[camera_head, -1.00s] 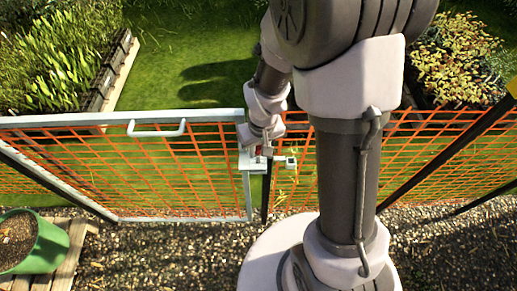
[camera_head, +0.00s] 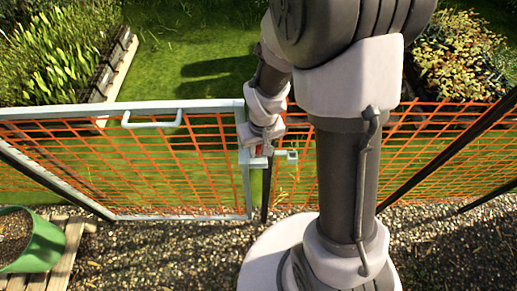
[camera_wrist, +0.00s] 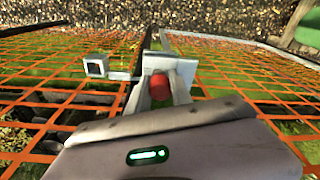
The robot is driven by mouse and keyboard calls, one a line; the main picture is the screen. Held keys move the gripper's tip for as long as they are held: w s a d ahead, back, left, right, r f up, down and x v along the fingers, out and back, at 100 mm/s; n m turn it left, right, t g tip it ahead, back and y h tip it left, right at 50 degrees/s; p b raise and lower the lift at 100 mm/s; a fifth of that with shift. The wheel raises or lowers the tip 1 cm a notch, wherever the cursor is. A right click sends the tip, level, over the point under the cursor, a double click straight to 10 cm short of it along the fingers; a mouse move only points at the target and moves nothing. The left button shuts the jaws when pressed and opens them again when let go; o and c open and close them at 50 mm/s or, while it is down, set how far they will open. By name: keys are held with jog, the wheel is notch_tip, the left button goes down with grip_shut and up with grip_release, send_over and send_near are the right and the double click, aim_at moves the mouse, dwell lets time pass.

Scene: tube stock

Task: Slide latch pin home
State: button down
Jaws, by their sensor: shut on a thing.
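A pale latch plate (camera_head: 257,162) sits below the fingers. A small square grey keeper (camera_head: 292,155) stands just right of the latch, and in the wrist view it is at the left (camera_wrist: 95,66). A short pale bar (camera_wrist: 120,76) shows between keeper and fingers. How far the pin reaches into the keeper I cannot tell.
The gate (camera_head: 75,107) has a pale metal frame, orange mesh and a white handle (camera_head: 155,130). Orange mesh fence continues at right, with dark slanting posts. A green pot (camera_head: 45,245) stands by wooden slats at lower left. Gravel lies in front, grass and planted beds behind.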

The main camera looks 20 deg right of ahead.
jog(key=shift+w+f+b, duration=0.3)
jog(key=shift+f+b, duration=0.05)
jog(key=shift+f, duration=0.15)
jog(key=c, duration=1.1)
grip_release()
jog(key=shift+r, duration=0.1)
jog(key=shift+w+r+p, duration=0.15)
jog(key=shift+r+p, duration=0.2)
jog(key=shift+p, duration=0.15)
jog(key=r+p, duration=0.8)
jog(key=r, duration=0.1)
jog(key=r+p, duration=0.4)
jog(key=shift+s+r, duration=0.25)
jog(key=shift+r, duration=0.1)
